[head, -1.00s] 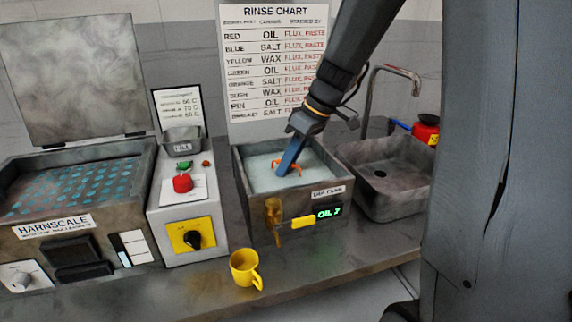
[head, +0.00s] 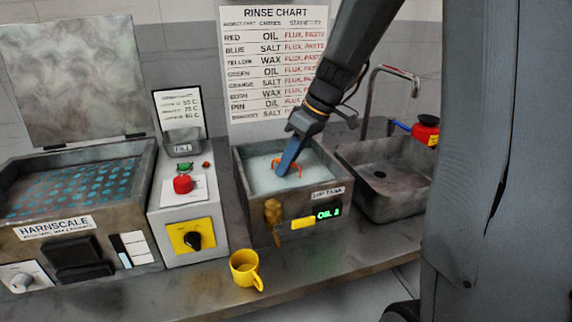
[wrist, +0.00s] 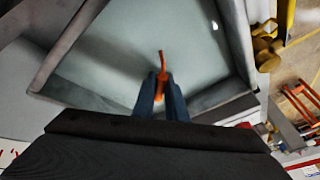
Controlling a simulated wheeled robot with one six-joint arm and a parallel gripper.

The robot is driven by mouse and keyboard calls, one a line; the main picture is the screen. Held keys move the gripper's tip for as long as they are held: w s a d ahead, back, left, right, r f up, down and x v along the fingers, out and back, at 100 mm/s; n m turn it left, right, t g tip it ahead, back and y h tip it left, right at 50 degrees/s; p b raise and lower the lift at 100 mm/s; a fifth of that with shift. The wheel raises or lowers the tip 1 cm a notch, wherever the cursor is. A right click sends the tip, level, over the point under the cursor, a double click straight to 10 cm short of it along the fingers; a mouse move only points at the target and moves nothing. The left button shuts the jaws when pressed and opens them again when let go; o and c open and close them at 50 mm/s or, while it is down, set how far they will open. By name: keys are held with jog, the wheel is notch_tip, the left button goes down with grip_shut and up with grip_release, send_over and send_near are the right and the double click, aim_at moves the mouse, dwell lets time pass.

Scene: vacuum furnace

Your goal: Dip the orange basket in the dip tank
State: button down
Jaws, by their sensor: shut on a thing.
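The dip tank (head: 322,197) is a grey metal box full of pale, cloudy liquid (head: 258,178), with a green display reading "OIL" and a yellow button (head: 303,224) on its front. My gripper (head: 281,172) reaches down into the tank from above, shut on the orange basket's handle (head: 293,161). In the wrist view the blue fingers (wrist: 160,90) close around the orange handle (wrist: 161,62) over the liquid. Only the handle shows; the basket's body is hidden, apparently under the liquid.
A stained metal sink (head: 400,180) with a tap stands right of the tank. A control box (head: 185,215) with a red button and black dial stands left, beside an open HARNSCALE bath (head: 100,225). A yellow mug (head: 244,267) stands at the bench front. A rinse chart (head: 270,70) hangs behind.

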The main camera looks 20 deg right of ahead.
notch_tip(320, 180, up, 16)
jog(key=p, duration=0.9)
jog(key=shift+f+p, duration=0.2)
jog(key=shift+p, duration=0.15)
dwell(0.5)
